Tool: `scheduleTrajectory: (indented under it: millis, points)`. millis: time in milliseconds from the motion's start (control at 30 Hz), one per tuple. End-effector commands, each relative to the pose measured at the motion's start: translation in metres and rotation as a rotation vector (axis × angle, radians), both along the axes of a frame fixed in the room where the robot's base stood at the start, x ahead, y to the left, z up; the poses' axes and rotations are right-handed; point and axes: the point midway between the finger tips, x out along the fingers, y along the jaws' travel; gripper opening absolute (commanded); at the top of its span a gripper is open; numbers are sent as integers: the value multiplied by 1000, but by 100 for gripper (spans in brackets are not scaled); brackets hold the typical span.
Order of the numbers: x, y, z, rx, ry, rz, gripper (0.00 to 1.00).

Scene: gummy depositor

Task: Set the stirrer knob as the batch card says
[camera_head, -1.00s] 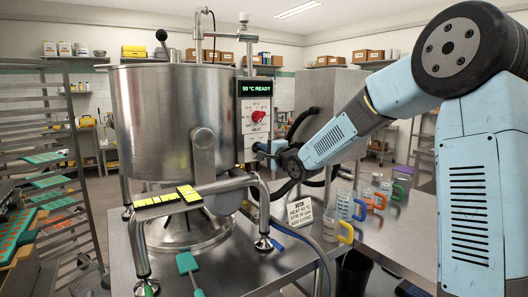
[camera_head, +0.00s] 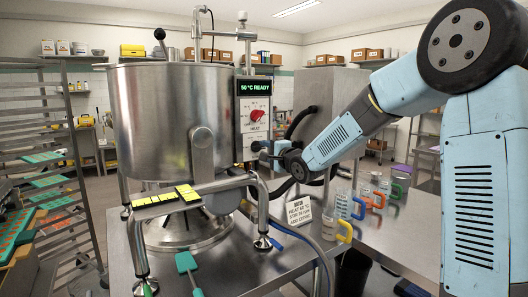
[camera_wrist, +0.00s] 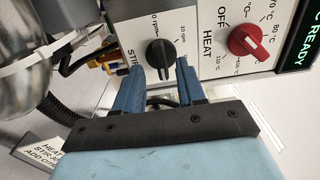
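The black stirrer knob (camera_wrist: 160,53) sits on the white control panel, below the "0 rpm" mark in the wrist view, with "10 rpm" to its right. I cannot surely tell its setting. My gripper (camera_wrist: 159,69) is open, its two blue fingers spread just below the knob in that picture, with nothing between them. I cannot tell if they touch it. In the head view my gripper (camera_head: 262,149) is at the panel's lower part and hides the stirrer knob. The batch card (camera_head: 298,212) stands on the table; its heat, stir and citric lines are too small to read surely.
The red heat knob (camera_wrist: 247,40) is right of the stirrer knob, and the display (camera_head: 255,87) reads "50 °C READY". The large steel kettle (camera_head: 160,110) is left of the panel. Measuring jugs (camera_head: 343,203) stand on the table's right; black hoses run behind my gripper.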

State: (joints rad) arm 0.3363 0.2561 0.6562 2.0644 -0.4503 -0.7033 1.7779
Motion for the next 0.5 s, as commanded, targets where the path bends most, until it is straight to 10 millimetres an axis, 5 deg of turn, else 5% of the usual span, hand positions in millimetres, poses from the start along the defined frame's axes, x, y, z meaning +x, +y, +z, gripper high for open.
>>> scheduleTrajectory:
  millis: [500]
  points:
    - [-73, -51, -2, -4, 2, -4, 39]
